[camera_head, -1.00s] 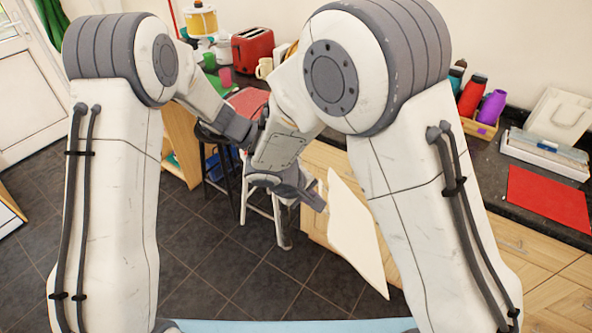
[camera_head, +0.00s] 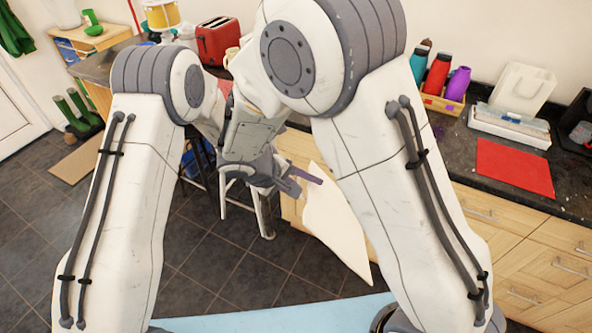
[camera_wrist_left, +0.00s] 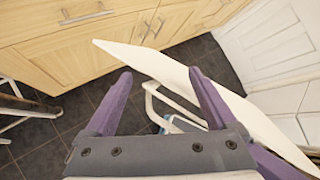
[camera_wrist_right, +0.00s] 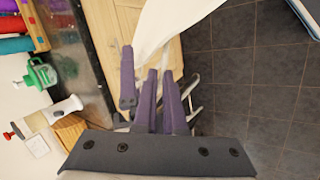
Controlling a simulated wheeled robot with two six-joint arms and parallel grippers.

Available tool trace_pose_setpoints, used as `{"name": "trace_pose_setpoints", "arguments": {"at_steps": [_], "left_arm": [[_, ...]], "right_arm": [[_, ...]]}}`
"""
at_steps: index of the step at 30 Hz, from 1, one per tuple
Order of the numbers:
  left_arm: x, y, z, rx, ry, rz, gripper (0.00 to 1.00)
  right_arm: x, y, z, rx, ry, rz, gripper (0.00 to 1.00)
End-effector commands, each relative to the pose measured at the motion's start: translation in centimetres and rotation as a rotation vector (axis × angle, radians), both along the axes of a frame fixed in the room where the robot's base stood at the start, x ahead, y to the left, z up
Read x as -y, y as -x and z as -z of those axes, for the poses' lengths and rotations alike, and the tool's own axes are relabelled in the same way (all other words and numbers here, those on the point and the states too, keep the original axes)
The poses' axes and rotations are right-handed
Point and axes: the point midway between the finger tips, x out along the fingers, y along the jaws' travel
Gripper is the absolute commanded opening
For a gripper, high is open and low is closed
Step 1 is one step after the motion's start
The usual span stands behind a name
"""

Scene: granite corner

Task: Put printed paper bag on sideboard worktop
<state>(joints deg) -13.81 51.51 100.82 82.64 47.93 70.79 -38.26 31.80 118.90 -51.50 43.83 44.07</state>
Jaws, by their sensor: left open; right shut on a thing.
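The printed paper bag seems to be the flat cream piece (camera_head: 335,228) hanging at a slant in front of the wooden cabinets; no print shows on it. My right gripper (camera_wrist_right: 160,75) is shut on it near one end, and the bag (camera_wrist_right: 170,25) stretches away beyond the fingertips.
A red mat (camera_head: 515,168) lies on the worktop. A toaster (camera_head: 218,40) stands further left. A stool (camera_head: 265,212) stands below my left gripper.

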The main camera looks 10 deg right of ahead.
Motion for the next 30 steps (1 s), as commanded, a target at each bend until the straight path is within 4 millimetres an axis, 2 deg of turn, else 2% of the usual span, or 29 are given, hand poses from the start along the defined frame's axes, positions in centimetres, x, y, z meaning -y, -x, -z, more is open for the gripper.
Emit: {"name": "trace_pose_setpoints", "arguments": {"at_steps": [9, 10, 11, 12, 16, 17, 30], "left_arm": [[0.36, 0.14, 0.27, -0.002, 0.001, 0.004, 0.91], [0.36, 0.14, 0.27, -0.002, 0.001, 0.004, 0.83], [0.36, 0.15, 0.27, -0.002, 0.001, 0.004, 0.72], [0.36, 0.16, 0.27, -0.002, 0.001, 0.004, 0.57], [0.35, 0.2, 0.28, -0.003, 0.0, 0.005, 0.07], [0.35, 0.2, 0.29, -0.002, 0.0, 0.006, 0.0], [0.28, 0.11, 0.23, -0.002, 0.0, 0.003, 0.0]], "right_arm": [[-0.31, -0.17, -0.14, 0.005, -0.006, -0.008, 0.0], [-0.32, -0.18, -0.14, 0.005, -0.006, -0.008, 0.0], [-0.32, -0.18, -0.14, 0.005, -0.006, -0.008, 0.0], [-0.32, -0.18, -0.14, 0.006, -0.007, -0.009, 0.0], [-0.32, -0.2, -0.15, 0.006, -0.006, -0.009, 0.0], [-0.3, -0.2, -0.15, 0.005, -0.005, -0.008, 0.0], [-0.16, -0.12, -0.09, 0.003, -0.002, -0.005, 0.0]]}}
